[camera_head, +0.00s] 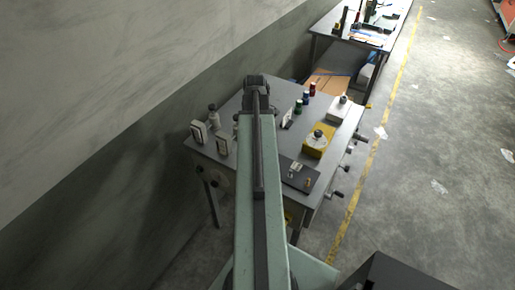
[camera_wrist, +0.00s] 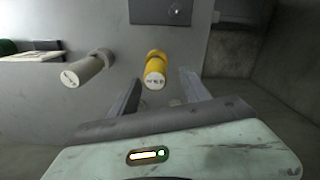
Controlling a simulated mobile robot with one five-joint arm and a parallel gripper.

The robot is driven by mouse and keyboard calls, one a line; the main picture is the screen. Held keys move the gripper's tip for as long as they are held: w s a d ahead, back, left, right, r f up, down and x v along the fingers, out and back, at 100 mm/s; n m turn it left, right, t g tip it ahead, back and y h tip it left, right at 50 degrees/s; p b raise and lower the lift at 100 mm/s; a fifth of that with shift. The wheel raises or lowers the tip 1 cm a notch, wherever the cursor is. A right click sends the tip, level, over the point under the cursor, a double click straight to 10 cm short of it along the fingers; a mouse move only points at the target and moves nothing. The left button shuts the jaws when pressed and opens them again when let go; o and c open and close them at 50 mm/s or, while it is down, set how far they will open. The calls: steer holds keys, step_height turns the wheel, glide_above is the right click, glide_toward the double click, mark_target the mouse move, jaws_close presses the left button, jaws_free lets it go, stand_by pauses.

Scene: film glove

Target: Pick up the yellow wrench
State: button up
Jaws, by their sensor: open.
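In the wrist view, a yellow piece (camera_wrist: 156,68) with a round, flat, lettered end faces the camera. I take it for the yellow wrench, though its full shape does not show. My gripper (camera_wrist: 160,80) is open, with one finger to the left and one to the right of the yellow piece. The fingers appear apart from it, with nothing held. In the head view my arm covers the middle of the table, and I cannot make out the gripper or the wrench there.
A similar grey piece (camera_wrist: 88,68) lies left of the yellow one. The grey table (camera_head: 270,160) carries a yellow block with a knob (camera_head: 319,141), a white box (camera_head: 342,109), a dark plate (camera_head: 298,176), spools (camera_head: 305,98) and pale blocks (camera_head: 199,132). A wall stands left; open floor lies right.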

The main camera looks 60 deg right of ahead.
steer(key=f+b, duration=0.5)
steer(key=shift+s+d+f, duration=0.2)
steer(key=shift+d, duration=0.2)
steer(key=shift+r, duration=0.2)
jaws_close()
step_height(320, 180, up, 10)
steer(key=p, duration=1)
steer(key=shift+r, duration=0.2)
steer(key=shift+f, duration=0.1)
